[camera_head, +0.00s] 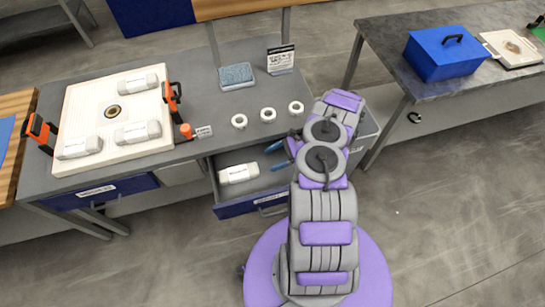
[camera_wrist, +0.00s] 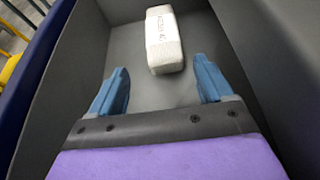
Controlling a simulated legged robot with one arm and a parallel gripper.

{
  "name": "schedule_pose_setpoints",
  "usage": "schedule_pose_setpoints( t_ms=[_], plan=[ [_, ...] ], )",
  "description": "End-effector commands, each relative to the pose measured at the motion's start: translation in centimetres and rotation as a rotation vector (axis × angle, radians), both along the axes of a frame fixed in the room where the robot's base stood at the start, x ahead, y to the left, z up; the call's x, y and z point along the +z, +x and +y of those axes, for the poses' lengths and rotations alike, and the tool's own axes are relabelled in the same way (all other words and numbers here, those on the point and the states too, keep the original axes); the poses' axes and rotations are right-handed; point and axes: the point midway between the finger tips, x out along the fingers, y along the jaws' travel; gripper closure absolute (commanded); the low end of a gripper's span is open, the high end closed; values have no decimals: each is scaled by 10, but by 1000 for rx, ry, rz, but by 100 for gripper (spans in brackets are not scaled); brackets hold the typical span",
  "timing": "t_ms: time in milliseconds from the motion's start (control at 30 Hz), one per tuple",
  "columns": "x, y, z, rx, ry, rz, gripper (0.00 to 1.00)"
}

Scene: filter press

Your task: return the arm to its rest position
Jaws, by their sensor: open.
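My gripper (camera_head: 280,155) has blue fingers and hangs over the open drawer (camera_head: 262,185) in the head view. In the wrist view my gripper (camera_wrist: 162,88) is open, with nothing between its fingers. A white wrapped block with lettering (camera_wrist: 164,38) lies on the drawer floor just beyond the fingertips, apart from them. The same block (camera_head: 239,173) shows in the head view, left of my gripper. My arm reaches forward from the purple base and is extended toward the drawer.
The workbench (camera_head: 215,120) above the drawer holds a white filter plate (camera_head: 85,113) with several white blocks and orange clamps (camera_head: 172,94). White rings (camera_head: 268,114) and a blue-grey pad (camera_head: 236,76) lie behind the drawer. A blue box (camera_head: 447,55) stands on the right table. Floor at right is clear.

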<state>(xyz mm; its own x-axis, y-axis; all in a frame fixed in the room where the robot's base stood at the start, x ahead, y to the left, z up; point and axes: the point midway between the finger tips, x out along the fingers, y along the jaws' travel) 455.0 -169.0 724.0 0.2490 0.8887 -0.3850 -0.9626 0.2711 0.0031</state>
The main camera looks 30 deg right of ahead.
Motion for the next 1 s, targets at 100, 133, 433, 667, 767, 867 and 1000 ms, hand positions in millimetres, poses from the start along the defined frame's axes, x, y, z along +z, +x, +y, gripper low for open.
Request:
schedule_pose_setpoints(
  t_ms=[100,133,433,667,767,867,1000],
  plan=[
    [2,-1,1,2,1,0,20],
    [2,-1,1,2,2,-1,20],
    [2,-1,0,4,6,-1,20],
    [5,-1,-1,4,7,-1,20],
    [15,0,0,4,6,-1,20],
    [32,0,0,4,6,-1,20],
    [57,0,0,4,6,-1,20]
  ],
)
